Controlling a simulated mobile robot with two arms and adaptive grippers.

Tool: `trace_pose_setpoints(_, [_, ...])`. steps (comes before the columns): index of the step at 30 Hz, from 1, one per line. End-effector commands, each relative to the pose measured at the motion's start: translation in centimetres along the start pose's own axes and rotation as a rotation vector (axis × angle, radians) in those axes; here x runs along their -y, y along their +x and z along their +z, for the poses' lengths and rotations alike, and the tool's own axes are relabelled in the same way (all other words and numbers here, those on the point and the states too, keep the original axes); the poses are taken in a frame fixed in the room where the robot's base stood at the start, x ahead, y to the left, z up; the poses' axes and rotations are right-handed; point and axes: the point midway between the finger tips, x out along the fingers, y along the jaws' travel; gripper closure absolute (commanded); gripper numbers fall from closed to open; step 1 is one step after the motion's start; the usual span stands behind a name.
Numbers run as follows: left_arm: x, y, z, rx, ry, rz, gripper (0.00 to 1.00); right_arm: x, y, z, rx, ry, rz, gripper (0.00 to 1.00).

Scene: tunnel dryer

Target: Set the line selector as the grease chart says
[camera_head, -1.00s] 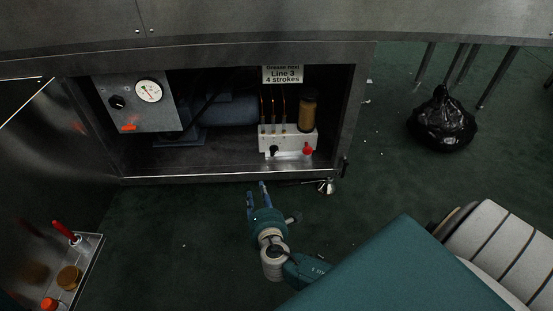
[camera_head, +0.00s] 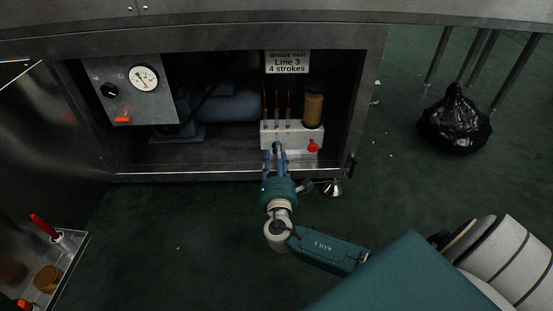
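The grease chart (camera_head: 287,62) hangs at the top of the open cabinet and reads "Grease next Line 3 4 strokes". Below it is a pale grease block (camera_head: 304,137) with several thin lines rising from it. The dark line selector knob (camera_head: 277,146) is on the block's front, left of a red knob (camera_head: 313,146). My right gripper (camera_head: 276,157) is at the selector, its two fingers apart on either side of the knob. Whether they touch it, and where its pointer stands, I cannot tell. My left gripper is not in view.
An amber grease cartridge (camera_head: 312,107) stands on the block. A panel with a gauge (camera_head: 144,78) is at the cabinet's left. A small metal funnel-like item (camera_head: 332,188) lies near the sill. A black bag (camera_head: 455,122) and a tray with a red-handled tool (camera_head: 43,226) flank the clear floor.

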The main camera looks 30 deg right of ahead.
Motion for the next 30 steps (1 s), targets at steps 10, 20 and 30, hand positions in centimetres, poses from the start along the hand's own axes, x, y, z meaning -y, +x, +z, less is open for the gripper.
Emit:
trace_pose_setpoints(10, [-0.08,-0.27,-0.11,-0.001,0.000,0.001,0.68,0.01,0.66,0.05,0.000,0.000,-0.001,0.67])
trace_pose_setpoints(20, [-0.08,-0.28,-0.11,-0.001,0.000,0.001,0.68,0.03,0.62,0.02,0.000,0.001,-0.001,1.00])
trace_pose_setpoints(30, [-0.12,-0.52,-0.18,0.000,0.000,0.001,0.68,0.02,0.63,0.07,0.000,0.125,-0.001,1.00])
